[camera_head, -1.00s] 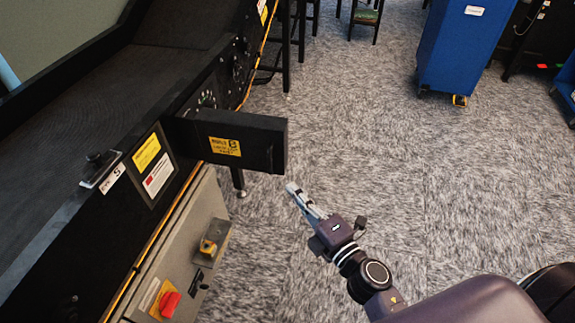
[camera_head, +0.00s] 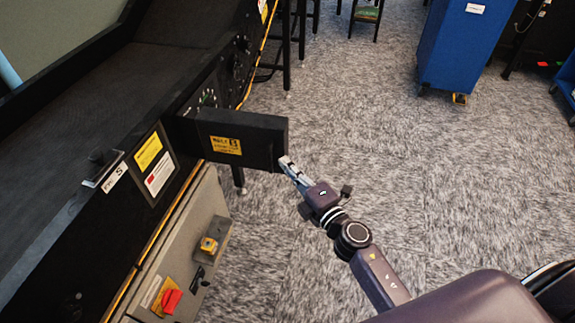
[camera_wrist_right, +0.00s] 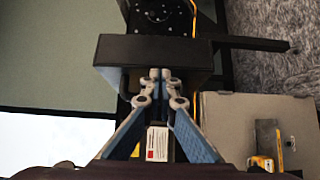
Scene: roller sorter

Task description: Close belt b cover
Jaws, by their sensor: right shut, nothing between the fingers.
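The belt cover (camera_head: 240,144) is a black box-like flap with a yellow label. It stands open, sticking out to the right from the side of the black conveyor (camera_head: 60,225). In the right wrist view the cover (camera_wrist_right: 150,50) spans the upper middle, just beyond the fingertips. My right gripper (camera_head: 286,164) is shut and empty, its tips at the cover's lower right end; I cannot tell whether they touch. The closed fingers also show in the right wrist view (camera_wrist_right: 160,75). My left gripper is not in view.
A grey control box (camera_head: 185,265) with a red switch (camera_head: 170,298) and a yellow switch (camera_head: 208,245) sits below the conveyor. A blue cart (camera_head: 460,45) stands at the back right. Stools (camera_head: 366,14) are at the back. The carpeted floor (camera_head: 400,170) between is clear.

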